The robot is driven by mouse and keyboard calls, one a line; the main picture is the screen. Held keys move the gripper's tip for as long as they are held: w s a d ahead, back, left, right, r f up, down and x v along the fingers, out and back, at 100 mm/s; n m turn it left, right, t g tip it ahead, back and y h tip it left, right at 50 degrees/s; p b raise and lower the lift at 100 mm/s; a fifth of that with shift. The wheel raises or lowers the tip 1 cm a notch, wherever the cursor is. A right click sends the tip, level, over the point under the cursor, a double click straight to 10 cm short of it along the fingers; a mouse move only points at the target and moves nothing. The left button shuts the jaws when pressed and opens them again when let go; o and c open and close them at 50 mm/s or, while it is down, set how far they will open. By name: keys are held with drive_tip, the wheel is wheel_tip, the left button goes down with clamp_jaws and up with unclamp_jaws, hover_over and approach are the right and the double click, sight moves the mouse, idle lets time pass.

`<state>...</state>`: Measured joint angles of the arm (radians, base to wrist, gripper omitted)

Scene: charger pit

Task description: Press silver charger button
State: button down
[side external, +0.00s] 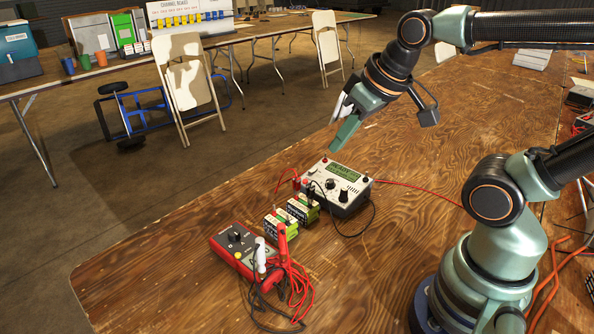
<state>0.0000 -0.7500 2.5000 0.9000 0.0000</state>
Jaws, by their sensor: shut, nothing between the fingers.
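The silver charger (338,187) is a grey box with a lit green display (346,172), standing on the wooden table. Its top face carries a dark knob and several small controls; which one is the button is too small to tell. My gripper (340,132) is shut and empty. It hangs in the air above and behind the charger in the picture, pointing down to the left, and appears clear of it.
Two small battery packs (292,216) sit left of the charger. A red meter (238,246) with tangled red and black leads (291,281) lies further left. A red cable (420,187) runs right from the charger. The table's left part (140,265) is bare.

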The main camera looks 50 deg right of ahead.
drive_tip(key=shift+w, duration=0.1)
idle(0.3)
drive_tip(key=w+d+f+m, duration=0.3)
drive_tip(key=w+d+f, duration=0.1)
drive_tip(key=w, duration=0.4)
drive_tip(key=w+d+f+m+t+h, duration=0.1)
drive_tip(key=w+d+f+m, duration=0.3)
drive_tip(key=w+f, duration=0.2)
drive_tip(key=shift+w+d+f+t, duration=0.3)
drive_tip(key=shift+w+d, duration=0.1)
drive_tip(key=shift+w, duration=0.8)
approach(305, 173)
drive_tip(key=shift+h, duration=0.3)
drive_tip(key=shift+w+a+f, duration=0.65)
drive_tip(key=shift+a+f, duration=0.1)
drive_tip(key=shift+f, duration=0.15)
drive_tip(key=shift+w+a+f, duration=0.7)
drive_tip(key=shift+a+f, duration=0.05)
drive_tip(key=shift+f, duration=0.2)
drive_tip(key=shift+f, duration=0.1)
drive_tip(key=shift+f, duration=0.35)
